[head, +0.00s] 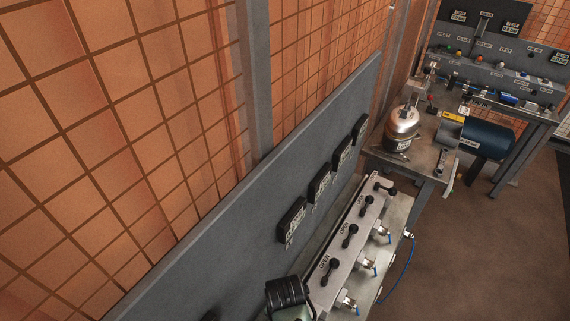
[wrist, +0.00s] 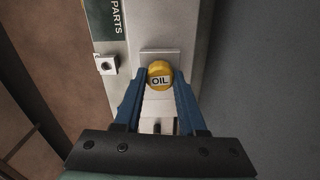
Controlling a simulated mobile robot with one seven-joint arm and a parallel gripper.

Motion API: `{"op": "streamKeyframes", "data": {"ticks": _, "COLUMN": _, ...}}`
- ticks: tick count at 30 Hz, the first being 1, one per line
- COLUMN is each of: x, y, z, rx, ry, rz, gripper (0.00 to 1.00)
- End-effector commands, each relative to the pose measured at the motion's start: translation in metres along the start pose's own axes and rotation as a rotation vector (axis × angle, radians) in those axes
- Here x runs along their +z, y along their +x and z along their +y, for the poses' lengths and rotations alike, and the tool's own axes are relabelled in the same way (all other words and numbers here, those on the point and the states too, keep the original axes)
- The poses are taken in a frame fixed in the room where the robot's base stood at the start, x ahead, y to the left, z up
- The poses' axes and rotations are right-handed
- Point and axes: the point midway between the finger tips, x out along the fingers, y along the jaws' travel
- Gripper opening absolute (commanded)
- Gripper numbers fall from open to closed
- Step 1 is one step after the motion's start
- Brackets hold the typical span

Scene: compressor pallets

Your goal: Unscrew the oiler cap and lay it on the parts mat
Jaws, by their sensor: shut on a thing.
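In the wrist view, the yellow oiler cap (wrist: 158,69), marked OIL, sits at a pale square plate. The blue fingers of my gripper (wrist: 160,84) are shut on the cap, one on each side. I cannot tell whether the cap is still threaded on or loose. Part of the dark green parts mat (wrist: 107,20), lettered PARTS, shows at the upper left, on the same pale bench as the cap. In the head view I cannot make out the cap, the mat or my fingertips.
A small metal block with a hole (wrist: 106,64) stands left of the cap, below the mat. In the head view, a valve manifold (head: 346,246) with black levers runs along the grey back panel (head: 225,258).

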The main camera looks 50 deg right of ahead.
Motion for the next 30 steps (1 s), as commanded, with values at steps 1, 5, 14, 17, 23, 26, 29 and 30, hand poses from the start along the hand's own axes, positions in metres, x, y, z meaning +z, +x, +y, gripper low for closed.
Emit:
{"op": "streamKeyframes", "data": {"ticks": 1, "x": 0.001, "y": 0.002, "z": 0.001, "rx": 0.004, "ry": -0.041, "rz": -0.002, "gripper": 0.00}}
{"op": "streamKeyframes", "data": {"ticks": 5, "x": 0.001, "y": 0.001, "z": 0.001, "rx": 0.004, "ry": -0.079, "rz": -0.003, "gripper": 0.00}}
{"op": "streamKeyframes", "data": {"ticks": 14, "x": 0.002, "y": -0.001, "z": 0.001, "rx": 0.004, "ry": -0.079, "rz": -0.003, "gripper": 0.00}}
{"op": "streamKeyframes", "data": {"ticks": 17, "x": 0.002, "y": -0.004, "z": 0.001, "rx": 0.004, "ry": -0.078, "rz": -0.003, "gripper": 0.00}}
{"op": "streamKeyframes", "data": {"ticks": 23, "x": 0.001, "y": -0.013, "z": 0.000, "rx": 0.002, "ry": -0.076, "rz": -0.002, "gripper": 0.00}}
{"op": "streamKeyframes", "data": {"ticks": 26, "x": 0.001, "y": -0.017, "z": 0.000, "rx": 0.001, "ry": -0.075, "rz": -0.001, "gripper": 0.00}}
{"op": "streamKeyframes", "data": {"ticks": 29, "x": 0.001, "y": -0.021, "z": 0.000, "rx": 0.001, "ry": -0.075, "rz": -0.001, "gripper": 0.00}}
{"op": "streamKeyframes", "data": {"ticks": 30, "x": 0.001, "y": -0.023, "z": 0.000, "rx": 0.001, "ry": -0.075, "rz": -0.001, "gripper": 0.00}}
